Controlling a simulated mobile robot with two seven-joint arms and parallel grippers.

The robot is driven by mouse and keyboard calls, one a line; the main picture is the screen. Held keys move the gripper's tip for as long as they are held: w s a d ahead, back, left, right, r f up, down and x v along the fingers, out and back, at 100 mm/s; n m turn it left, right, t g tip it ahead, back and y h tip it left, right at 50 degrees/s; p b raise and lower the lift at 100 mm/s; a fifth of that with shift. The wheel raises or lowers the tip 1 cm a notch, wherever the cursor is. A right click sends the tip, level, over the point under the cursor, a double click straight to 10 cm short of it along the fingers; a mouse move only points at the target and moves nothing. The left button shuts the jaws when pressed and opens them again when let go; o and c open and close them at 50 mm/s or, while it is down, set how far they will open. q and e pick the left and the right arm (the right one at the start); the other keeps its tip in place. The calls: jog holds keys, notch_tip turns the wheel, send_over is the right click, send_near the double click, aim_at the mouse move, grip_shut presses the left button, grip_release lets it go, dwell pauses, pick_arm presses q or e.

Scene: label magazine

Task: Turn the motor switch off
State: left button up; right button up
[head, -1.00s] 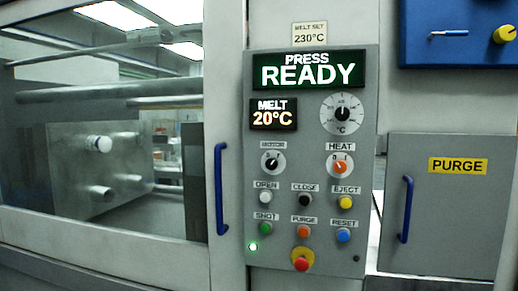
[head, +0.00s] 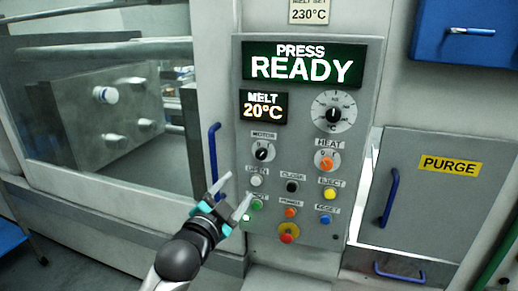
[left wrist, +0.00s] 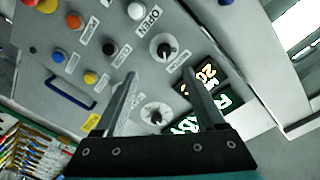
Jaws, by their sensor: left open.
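The motor switch (head: 263,152) is a small black rotary knob on a white round plate, under the MOTOR label on the grey control panel (head: 330,225). In the left wrist view it shows as a black knob (left wrist: 166,47) beyond and between the fingertips. Its exact setting is too small to read. My left gripper (head: 235,190) is open and empty. In the head view it lies below and left of the switch, its fingers overlapping the area of the OPEN and SHOT buttons. My right gripper is not in view.
The orange HEAT knob (head: 327,160) is right of the switch. Push buttons, including white OPEN (head: 256,181) and black CLOSE (head: 292,187), sit below. The emergency stop (head: 288,234) is lower. A blue door handle (head: 214,160) stands left of the panel. The display reads PRESS READY.

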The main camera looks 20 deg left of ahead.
pick_arm(q)
jog(key=r, duration=0.1)
send_near(260, 156)
jog(key=w, duration=0.9)
jog(key=shift+d+p, duration=0.35)
jog(key=shift+p, duration=0.05)
grip_shut()
dwell(0.6)
